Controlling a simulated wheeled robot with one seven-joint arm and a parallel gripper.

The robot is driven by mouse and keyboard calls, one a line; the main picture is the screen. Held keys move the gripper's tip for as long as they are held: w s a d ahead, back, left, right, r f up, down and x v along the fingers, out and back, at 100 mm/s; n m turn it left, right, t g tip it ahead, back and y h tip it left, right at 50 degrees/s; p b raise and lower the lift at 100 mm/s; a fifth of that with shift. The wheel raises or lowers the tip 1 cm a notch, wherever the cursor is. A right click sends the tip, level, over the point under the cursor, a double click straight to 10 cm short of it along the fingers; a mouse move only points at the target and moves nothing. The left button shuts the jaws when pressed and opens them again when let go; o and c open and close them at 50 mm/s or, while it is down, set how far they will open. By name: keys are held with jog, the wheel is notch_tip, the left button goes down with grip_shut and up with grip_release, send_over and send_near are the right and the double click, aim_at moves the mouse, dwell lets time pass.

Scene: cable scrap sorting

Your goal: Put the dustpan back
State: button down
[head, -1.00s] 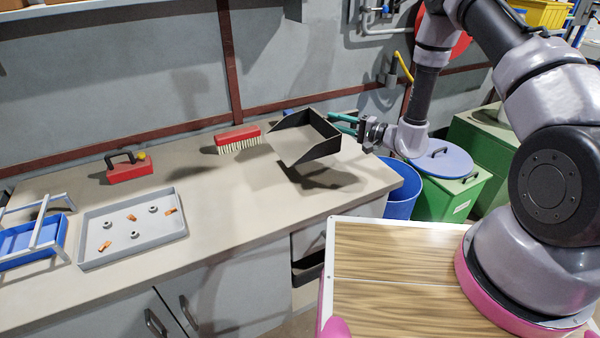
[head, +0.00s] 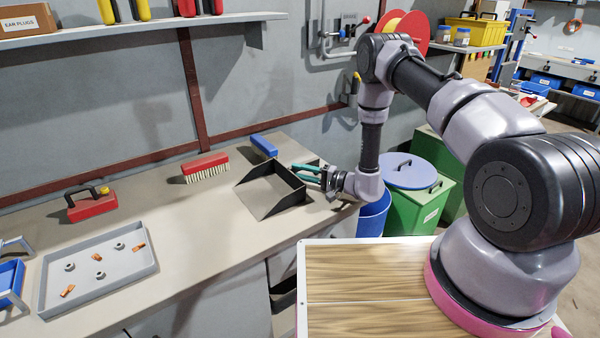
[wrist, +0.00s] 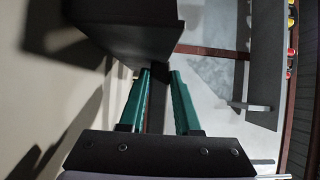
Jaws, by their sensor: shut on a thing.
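The dark dustpan (head: 270,192) is at the right end of the grey worktop, low over it or resting on it; I cannot tell which. My gripper (head: 297,171), with teal fingers, reaches in from the right and is shut on the dustpan's handle. In the wrist view the fingers (wrist: 160,73) close on the dark handle (wrist: 158,92), and the pan (wrist: 125,35) extends beyond them. The fingers hide part of the handle.
A red handled tool (head: 92,205) and a grey tray (head: 98,272) with small parts are to the left. A blue bin (head: 375,217) stands beyond the worktop's right end.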

jog(key=shift+f, duration=0.15)
jog(key=c, duration=0.6)
grip_release()
